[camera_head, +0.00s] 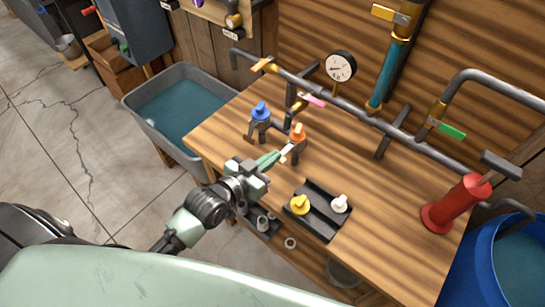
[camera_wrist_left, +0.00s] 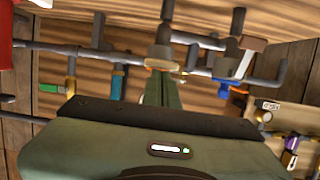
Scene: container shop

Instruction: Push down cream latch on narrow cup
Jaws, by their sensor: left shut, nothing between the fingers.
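A small cream latch (camera_head: 288,150) shows in the head view beside the grey fitting with an orange top (camera_head: 298,133) on the wooden bench. I cannot clearly make out a narrow cup there; the grey fitting is the part next to the latch. My left gripper (camera_head: 277,157) is shut and empty, its pale green fingertips right at the latch's near side. I cannot tell whether they touch it. In the left wrist view the shut fingers (camera_wrist_left: 162,90) point at the orange-ringed fitting (camera_wrist_left: 161,64) and hide part of it. My right gripper is not in view.
A blue-topped fitting (camera_head: 260,115) stands just left on the bench. A black tray (camera_head: 322,221) holds a yellow and a white piece. Grey pipes with a gauge (camera_head: 340,66) run along the back. A red cylinder (camera_head: 455,204) stands at right. The bench (camera_head: 385,225) between is clear.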

